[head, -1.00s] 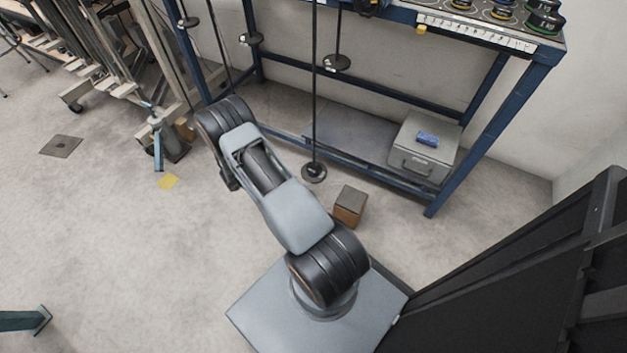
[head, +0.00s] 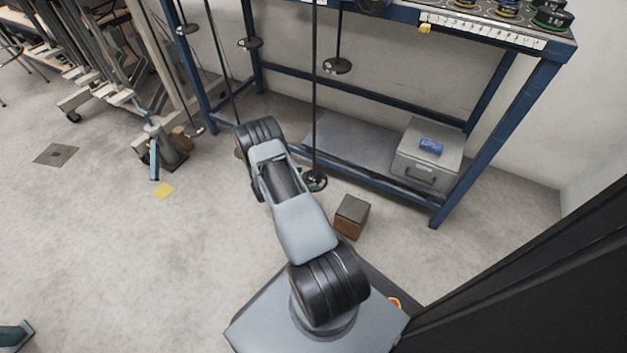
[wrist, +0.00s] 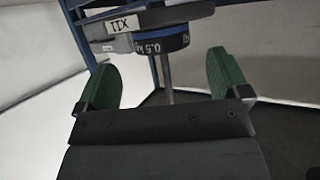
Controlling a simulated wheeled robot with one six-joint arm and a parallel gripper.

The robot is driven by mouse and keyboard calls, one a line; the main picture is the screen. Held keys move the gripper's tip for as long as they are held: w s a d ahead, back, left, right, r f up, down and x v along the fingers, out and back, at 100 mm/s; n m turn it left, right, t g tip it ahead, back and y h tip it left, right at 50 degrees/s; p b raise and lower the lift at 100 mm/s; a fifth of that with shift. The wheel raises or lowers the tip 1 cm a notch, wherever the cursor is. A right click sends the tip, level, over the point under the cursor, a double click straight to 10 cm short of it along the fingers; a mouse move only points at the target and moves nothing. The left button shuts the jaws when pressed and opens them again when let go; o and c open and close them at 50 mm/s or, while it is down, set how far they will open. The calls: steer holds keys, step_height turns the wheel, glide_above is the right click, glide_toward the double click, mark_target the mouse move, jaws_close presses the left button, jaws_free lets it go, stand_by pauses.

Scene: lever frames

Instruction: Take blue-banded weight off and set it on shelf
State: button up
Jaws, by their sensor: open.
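The blue-banded weight (wrist: 165,42), marked 0.5 kg, shows in the wrist view just under a grey plate with a label that reads like XII upside down. A thin rod (wrist: 166,82) shows below it. My gripper (wrist: 165,62) is open, its green fingers left and right in the picture, with the weight seen between and beyond them; I see no contact. In the head view my gripper is not clearly seen, and the blue band cannot be made out there. The top shelf (head: 482,33) of the blue frame, at the upper right, holds several dark weights with coloured bands.
Rods with dark discs (head: 338,66) hang from the blue frame (head: 487,140). A grey case (head: 430,170) with a blue item on it sits on the lower shelf (head: 345,140). A brown box (head: 351,216) stands on the floor. Open floor lies at left.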

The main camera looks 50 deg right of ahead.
mark_target(313, 176)
steer(key=b+x, duration=0.1)
steer(key=x, duration=0.3)
steer(key=shift+w+d+f+b, duration=0.1)
steer(key=shift+d+b, duration=0.05)
steer(key=shift+b, duration=0.2)
steer(key=shift+c, duration=0.3)
steer(key=c, duration=1.1)
